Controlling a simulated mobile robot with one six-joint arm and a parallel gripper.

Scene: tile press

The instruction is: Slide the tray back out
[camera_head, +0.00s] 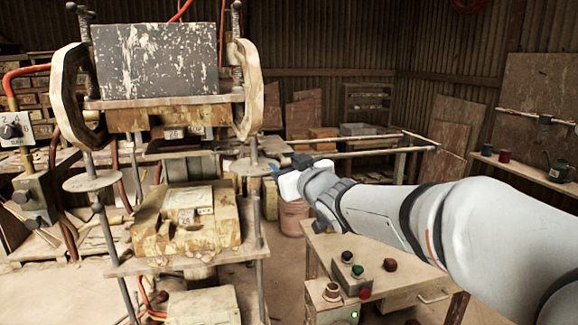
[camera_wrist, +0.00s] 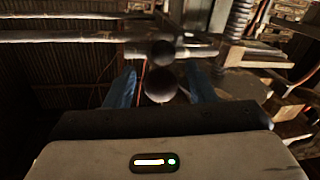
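My gripper (camera_wrist: 161,72) has its two blue fingers apart, with a dark round knob (camera_wrist: 160,85) showing between them. No contact with the knob is visible. A second, smaller dark ball (camera_wrist: 162,52) sits just beyond it, by the metal rails (camera_wrist: 70,38). In the head view my gripper (camera_head: 276,168) is at the right side of the press (camera_head: 165,101), near the end of the rails. A thin dark plate (camera_head: 190,144), which may be the tray, lies under the press's upper block; I cannot tell for sure. The lower block (camera_head: 190,233) is below it.
The rails (camera_head: 385,150) run out to the right of the press on a stand. A wooden table (camera_head: 400,250) with a push-button box (camera_head: 350,279) stands below my arm. A grey control box (camera_head: 35,194) is at the left. A bucket (camera_head: 293,217) stands behind my gripper.

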